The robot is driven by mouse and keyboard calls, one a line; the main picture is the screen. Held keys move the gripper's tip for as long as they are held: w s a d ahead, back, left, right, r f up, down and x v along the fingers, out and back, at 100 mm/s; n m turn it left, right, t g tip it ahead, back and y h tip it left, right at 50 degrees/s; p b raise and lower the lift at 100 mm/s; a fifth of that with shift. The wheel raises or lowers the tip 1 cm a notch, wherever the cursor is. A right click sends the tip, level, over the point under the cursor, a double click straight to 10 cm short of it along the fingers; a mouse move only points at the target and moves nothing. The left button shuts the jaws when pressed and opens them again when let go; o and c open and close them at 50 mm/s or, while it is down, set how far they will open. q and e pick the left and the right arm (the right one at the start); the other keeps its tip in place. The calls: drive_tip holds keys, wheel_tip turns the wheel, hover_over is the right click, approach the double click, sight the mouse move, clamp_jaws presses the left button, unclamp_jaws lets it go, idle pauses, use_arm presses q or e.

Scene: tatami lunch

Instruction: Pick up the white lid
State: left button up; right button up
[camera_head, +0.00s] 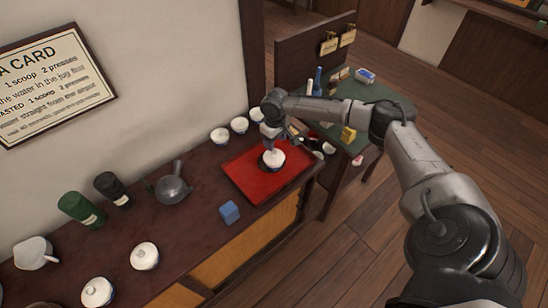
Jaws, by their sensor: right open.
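A white lid (274,158) sits on a dark bowl on the red tray (244,177). My right gripper (271,145) points down directly over this lid, with its fingertips at or just above the top. It is open; the picture is too small to tell whether the fingers touch the lid. Two more white-topped bowls stand at the lower left of the counter, one at the front (97,292) and one a little farther right (144,256). My left gripper is not in view.
A blue cube (229,212) lies in front of the red tray. A grey teapot (172,186), a black canister (112,189), a green canister (81,209) and a white jug (35,254) stand along the wall. Several white bowls (220,136) are behind the tray. A cluttered green table (375,97) adjoins.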

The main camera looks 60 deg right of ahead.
sight(274, 152)
drive_tip(key=shift+w+f+b, duration=0.15)
drive_tip(key=shift+f+b, duration=0.65)
drive_tip(key=shift+f, duration=2.25)
drive_tip(key=shift+c, duration=0.4)
drive_tip(key=c, duration=0.3)
clamp_jaws()
drive_tip(key=shift+r, duration=0.1)
